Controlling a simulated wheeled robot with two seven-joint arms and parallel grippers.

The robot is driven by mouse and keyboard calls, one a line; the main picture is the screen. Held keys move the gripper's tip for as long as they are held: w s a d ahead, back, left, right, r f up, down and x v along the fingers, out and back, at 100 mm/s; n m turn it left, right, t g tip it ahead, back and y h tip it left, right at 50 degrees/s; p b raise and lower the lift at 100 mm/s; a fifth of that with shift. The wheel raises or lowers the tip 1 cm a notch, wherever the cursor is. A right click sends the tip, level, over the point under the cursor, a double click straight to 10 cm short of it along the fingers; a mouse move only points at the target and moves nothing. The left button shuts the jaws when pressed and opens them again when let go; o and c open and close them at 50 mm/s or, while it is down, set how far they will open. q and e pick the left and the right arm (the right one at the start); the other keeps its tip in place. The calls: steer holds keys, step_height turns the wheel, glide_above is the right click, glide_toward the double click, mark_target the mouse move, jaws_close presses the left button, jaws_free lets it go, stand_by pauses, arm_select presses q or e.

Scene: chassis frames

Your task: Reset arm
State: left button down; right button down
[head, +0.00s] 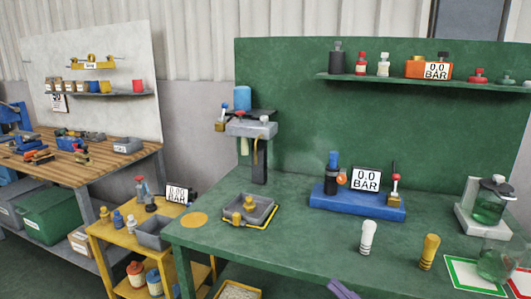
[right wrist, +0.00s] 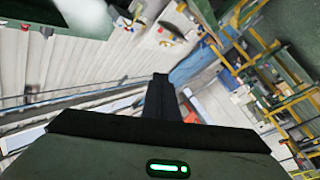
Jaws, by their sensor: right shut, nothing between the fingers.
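My right gripper (right wrist: 160,82) shows in the right wrist view as dark fingers closed together, with nothing between them. It points out over the floor area and touches nothing that I can make out. In the head view I cannot clearly make out either gripper. A small purple piece (head: 342,290) shows at the bottom edge of the head view, cut off by the frame, and I cannot tell what it belongs to. My left gripper is not in view.
A green workbench (head: 310,235) fills the middle and right. On it are a blue-based gauge unit (head: 357,205), a grey tray (head: 262,215), white (head: 368,238) and yellow (head: 428,250) fittings, and a glass jar (head: 490,205). A yellow cart (head: 120,245) and a wooden bench (head: 85,165) stand left.

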steer(key=s+d+f+m+h, duration=0.2)
steer(key=f+m+h, duration=0.2)
steer(key=f, duration=0.2)
steer(key=s+d+f+m+h, duration=0.1)
steer(key=s+f+m+h, duration=0.25)
steer(key=f, duration=0.35)
steer(key=s+a+f+m+g+h, duration=0.1)
steer(key=s+f+m+g, duration=0.3)
steer(key=s+f, duration=1.3)
steer(key=g+h, duration=0.1)
steer(key=g, duration=0.2)
steer(key=shift+m+h, duration=0.25)
